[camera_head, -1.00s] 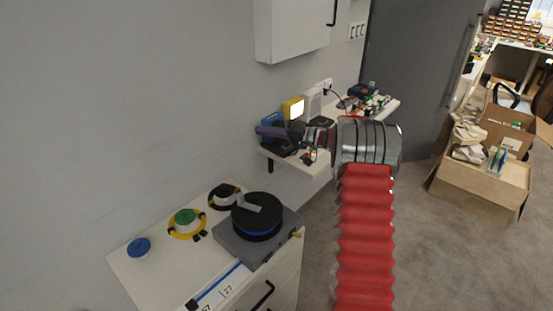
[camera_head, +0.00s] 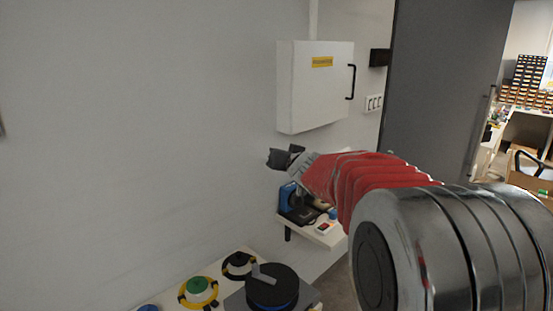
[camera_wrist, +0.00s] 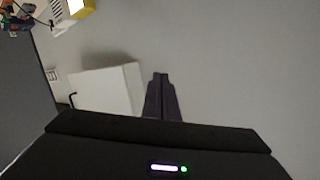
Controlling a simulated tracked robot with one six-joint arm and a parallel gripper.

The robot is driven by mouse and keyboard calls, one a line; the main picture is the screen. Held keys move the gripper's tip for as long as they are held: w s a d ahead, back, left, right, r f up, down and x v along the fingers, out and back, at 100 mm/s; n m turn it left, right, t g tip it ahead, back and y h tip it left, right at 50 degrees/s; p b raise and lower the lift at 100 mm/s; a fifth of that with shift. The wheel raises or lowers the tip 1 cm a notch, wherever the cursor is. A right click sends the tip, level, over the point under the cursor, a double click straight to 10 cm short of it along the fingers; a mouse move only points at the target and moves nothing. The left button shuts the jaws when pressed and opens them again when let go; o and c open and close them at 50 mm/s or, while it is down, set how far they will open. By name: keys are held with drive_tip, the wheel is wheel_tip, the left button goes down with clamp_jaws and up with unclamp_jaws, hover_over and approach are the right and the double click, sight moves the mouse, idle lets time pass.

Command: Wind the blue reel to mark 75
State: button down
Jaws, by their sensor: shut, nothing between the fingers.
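The lower part of the reel's stand and the numbered strip are out of view. A small blue knob (camera_head: 149,308) is cut off by the bottom edge. My gripper (camera_head: 283,157) is shut and empty, raised in front of the wall above the reel and apart from it. In the wrist view its fingers (camera_wrist: 160,82) are together, with no reel visible.
A white wall cabinet (camera_head: 315,88) hangs close above my gripper. A shelf (camera_head: 325,235) with devices stands below it.

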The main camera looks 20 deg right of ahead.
drive_tip(key=s+a+f+n+g, duration=0.1)
drive_tip(key=s+a+f+g, duration=0.2)
drive_tip(key=s, duration=1)
drive_tip(key=s+a+f+n+g+y, duration=0.1)
drive_tip(key=s+a+f, duration=0.6)
drive_tip(key=s, duration=0.7)
drive_tip(key=s+a+f+n+g, duration=0.2)
drive_tip(key=s+a+f+g, duration=0.3)
drive_tip(key=s, duration=0.8)
drive_tip(key=shift+s+a+n+g, duration=0.35)
drive_tip(key=shift+a+g, duration=0.25)
drive_tip(key=shift+a, duration=0.55)
